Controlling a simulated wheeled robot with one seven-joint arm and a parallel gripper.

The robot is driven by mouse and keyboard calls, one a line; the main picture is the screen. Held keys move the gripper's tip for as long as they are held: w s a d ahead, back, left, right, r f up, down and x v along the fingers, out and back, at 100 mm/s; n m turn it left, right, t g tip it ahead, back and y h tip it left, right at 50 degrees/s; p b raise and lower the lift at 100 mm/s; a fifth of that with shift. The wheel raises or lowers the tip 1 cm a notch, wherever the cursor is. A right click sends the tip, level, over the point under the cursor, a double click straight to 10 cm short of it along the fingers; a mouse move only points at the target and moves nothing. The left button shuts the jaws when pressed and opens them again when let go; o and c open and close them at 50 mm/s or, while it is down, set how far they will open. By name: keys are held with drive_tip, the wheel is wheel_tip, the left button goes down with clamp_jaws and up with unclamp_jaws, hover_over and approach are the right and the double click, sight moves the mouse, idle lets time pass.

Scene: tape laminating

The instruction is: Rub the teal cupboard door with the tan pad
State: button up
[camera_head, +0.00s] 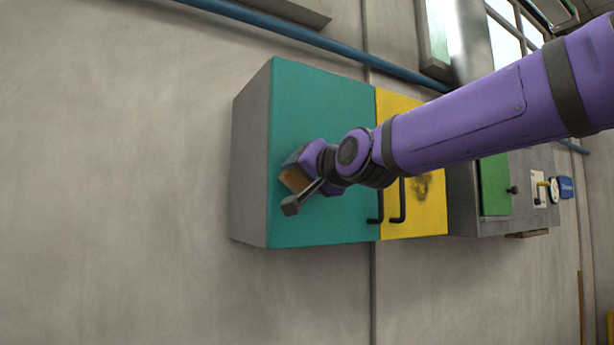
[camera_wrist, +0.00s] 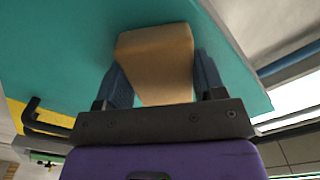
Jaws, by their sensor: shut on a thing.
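The teal cupboard door (camera_head: 318,100) is the left door of a grey wall cupboard and is closed. It also fills much of the wrist view (camera_wrist: 60,50). My gripper (camera_head: 296,174) is in front of the lower left part of this door. In the wrist view my gripper (camera_wrist: 155,75) is shut on the tan pad (camera_wrist: 157,55), which sits between its two blue fingers. A small part of the tan pad shows in the head view (camera_head: 294,180). The pad's far end is at or close to the teal surface; I cannot tell whether it touches.
A yellow door (camera_head: 425,215) with a dark smudge (camera_head: 422,187) adjoins the teal door on the right. Black handles (camera_head: 398,203) stick out near their seam. A grey box with a green door (camera_head: 495,185) is farther right. A blue pipe (camera_head: 300,35) runs above. The wall at left is bare.

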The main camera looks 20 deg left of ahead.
drive_tip(key=shift+r, duration=0.8)
drive_tip(key=w+d, duration=0.5)
drive_tip(key=shift+w, duration=0.4)
drive_tip(key=w+d, duration=0.2)
drive_tip(key=w, duration=0.1)
drive_tip(key=shift+d, duration=0.2)
idle(0.4)
drive_tip(key=shift+d+f, duration=0.1)
drive_tip(key=shift+v, duration=2.95)
